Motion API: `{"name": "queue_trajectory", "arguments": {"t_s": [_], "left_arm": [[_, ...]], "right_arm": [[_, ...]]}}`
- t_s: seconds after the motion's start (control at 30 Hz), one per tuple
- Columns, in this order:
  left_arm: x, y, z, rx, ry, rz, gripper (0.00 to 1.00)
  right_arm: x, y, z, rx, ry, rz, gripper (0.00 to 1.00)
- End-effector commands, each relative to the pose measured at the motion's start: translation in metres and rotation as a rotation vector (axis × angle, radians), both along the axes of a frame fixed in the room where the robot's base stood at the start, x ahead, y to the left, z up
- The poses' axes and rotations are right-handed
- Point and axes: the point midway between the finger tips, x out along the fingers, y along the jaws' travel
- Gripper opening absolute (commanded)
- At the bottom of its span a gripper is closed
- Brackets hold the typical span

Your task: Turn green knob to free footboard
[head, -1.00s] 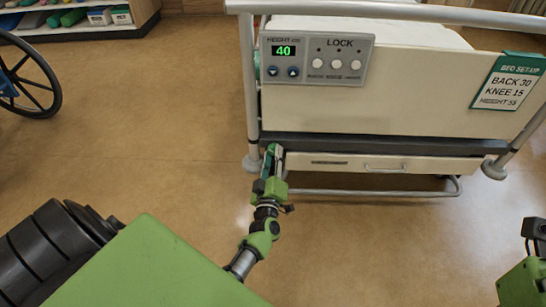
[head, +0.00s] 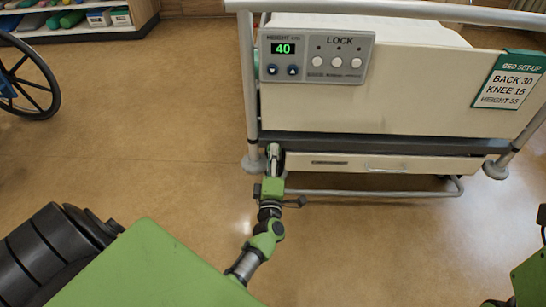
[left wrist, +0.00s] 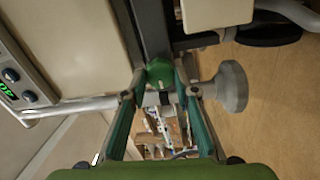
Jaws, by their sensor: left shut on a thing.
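The green knob (left wrist: 160,72) sits at the corner of the bed's footboard end, beside a dark bar, in the left wrist view. My left gripper (left wrist: 160,78) has its two teal-padded fingers on either side of the knob and is shut on it. In the head view, my left gripper (head: 273,152) is at the lower left corner of the footboard (head: 400,108), seen edge-on, and the knob is hidden there. My right gripper is not in view; only parts of my right arm show at the right edge.
A control panel (head: 316,56) reads 40, with LOCK buttons. A set-up card (head: 509,80) reads back 30, knee 15, height 55. A drawer (head: 385,164) and lower rail (head: 380,193) are under the footboard. A wheelchair wheel (head: 30,90) is at left. Floor between is clear.

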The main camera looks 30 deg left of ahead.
Motion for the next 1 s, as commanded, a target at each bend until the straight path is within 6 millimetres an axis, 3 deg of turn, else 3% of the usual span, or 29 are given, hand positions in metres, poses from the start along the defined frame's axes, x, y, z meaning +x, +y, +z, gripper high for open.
{"name": "queue_trajectory", "arguments": {"t_s": [0.4, 0.43, 0.5, 0.83, 1.0], "left_arm": [[0.000, 0.002, 0.002, -0.009, -0.009, 0.003, 0.06], [0.000, 0.002, 0.002, -0.009, -0.009, 0.003, 0.30], [0.000, 0.002, 0.001, -0.008, -0.008, 0.003, 0.45], [-0.001, 0.000, 0.000, -0.008, -0.005, 0.000, 0.45], [-0.016, -0.010, -0.002, -0.009, -0.003, 0.000, 0.45]], "right_arm": [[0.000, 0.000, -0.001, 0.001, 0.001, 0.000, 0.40], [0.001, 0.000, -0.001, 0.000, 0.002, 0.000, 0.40], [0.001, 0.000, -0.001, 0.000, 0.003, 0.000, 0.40], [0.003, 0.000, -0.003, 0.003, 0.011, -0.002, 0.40], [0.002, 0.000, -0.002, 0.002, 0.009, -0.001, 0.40]]}}
